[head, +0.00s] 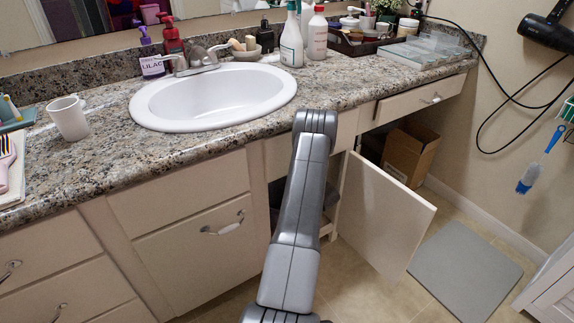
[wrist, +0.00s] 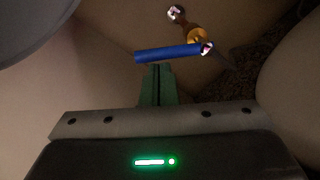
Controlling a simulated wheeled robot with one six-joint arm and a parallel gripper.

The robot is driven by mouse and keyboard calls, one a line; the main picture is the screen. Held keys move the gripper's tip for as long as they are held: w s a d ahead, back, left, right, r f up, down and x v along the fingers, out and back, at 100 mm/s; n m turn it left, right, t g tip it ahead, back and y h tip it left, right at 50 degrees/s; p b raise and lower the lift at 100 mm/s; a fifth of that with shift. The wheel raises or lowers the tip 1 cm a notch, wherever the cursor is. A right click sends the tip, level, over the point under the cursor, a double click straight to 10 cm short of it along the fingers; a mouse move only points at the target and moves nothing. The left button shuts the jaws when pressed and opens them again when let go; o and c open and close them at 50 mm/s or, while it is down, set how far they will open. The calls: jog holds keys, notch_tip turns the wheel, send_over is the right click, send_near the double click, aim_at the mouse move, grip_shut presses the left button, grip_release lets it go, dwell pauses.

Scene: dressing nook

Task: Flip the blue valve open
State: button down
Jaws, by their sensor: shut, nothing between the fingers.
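The blue valve handle (wrist: 170,53) shows in the wrist view as a blue bar, slightly tilted, its right end at a brass valve body (wrist: 198,34) with a silver round end above. My gripper (wrist: 157,70) is shut and empty, its green fingertips just below the left half of the blue handle in the picture. I cannot tell whether the tips touch the handle.
A cabinet door (head: 382,218) stands open right of my arm. The sink (head: 213,97) and countertop (head: 105,152) are above. A grey mat (head: 465,270) lies on the floor at right. The wrist view shows dim cabinet walls close around.

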jog(key=f+m, duration=0.1)
jog(key=m, duration=0.1)
jog(key=s+a+f+m, duration=0.1)
jog(key=m, duration=0.2)
jog(key=a+m+b, duration=0.1)
jog(key=m, duration=0.1)
jog(key=shift+s+a+f+y, duration=0.2)
jog(key=shift+f+y, duration=0.1)
jog(key=shift+f, duration=0.1)
jog(key=shift+a, duration=0.15)
jog(key=shift+s+f, duration=0.1)
jog(key=shift+s, duration=0.1)
dwell(0.4)
